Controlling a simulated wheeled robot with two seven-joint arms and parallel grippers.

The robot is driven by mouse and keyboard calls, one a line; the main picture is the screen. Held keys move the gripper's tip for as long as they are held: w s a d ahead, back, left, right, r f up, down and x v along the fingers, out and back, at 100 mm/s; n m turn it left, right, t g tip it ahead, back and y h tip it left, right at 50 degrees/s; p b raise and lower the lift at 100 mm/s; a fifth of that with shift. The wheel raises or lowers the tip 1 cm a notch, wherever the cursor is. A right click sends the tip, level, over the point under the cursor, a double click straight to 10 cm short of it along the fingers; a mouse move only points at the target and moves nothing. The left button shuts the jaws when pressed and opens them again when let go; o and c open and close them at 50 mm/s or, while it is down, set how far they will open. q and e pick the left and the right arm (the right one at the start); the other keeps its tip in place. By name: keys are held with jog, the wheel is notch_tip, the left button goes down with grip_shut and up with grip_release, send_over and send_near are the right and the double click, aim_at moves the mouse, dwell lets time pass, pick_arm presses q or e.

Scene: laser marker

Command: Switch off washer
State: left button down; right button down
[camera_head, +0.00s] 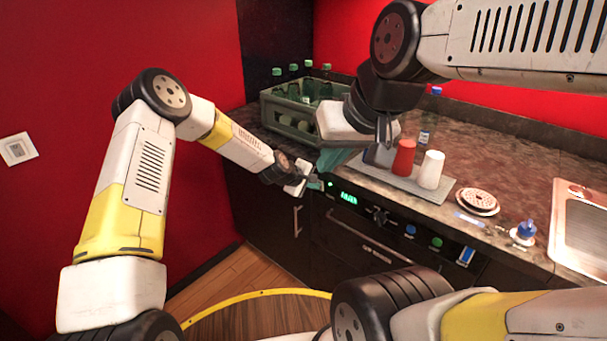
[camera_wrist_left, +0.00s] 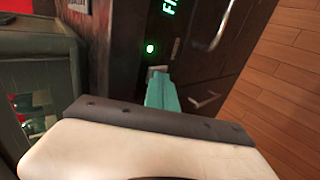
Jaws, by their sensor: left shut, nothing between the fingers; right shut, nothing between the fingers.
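The washer (camera_head: 362,229) is a dark built-in appliance under the counter. Its panel has a lit green display (camera_head: 348,197), a knob and several buttons. In the left wrist view, part of the display (camera_wrist_left: 169,8) and a round green light (camera_wrist_left: 150,48) show. My left gripper (camera_head: 317,184) is shut and empty at the panel's left end. Its teal fingertips (camera_wrist_left: 158,76) lie just below the green light, over a small pale spot; I cannot tell whether they touch it.
A green crate of bottles (camera_head: 290,116) stands at the counter's back left. A round drain-like disc (camera_head: 477,201), a blue-topped dispenser (camera_head: 523,232) and a sink (camera_head: 583,225) are further right.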

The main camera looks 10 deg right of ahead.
pick_arm(q)
jog(key=shift+d, duration=0.1)
jog(key=shift+w+d+g+y, duration=0.1)
jog(key=shift+w+g+y, duration=0.1)
jog(key=shift+g+y, duration=0.15)
jog(key=shift+r, duration=0.1)
jog(key=shift+r, duration=0.7)
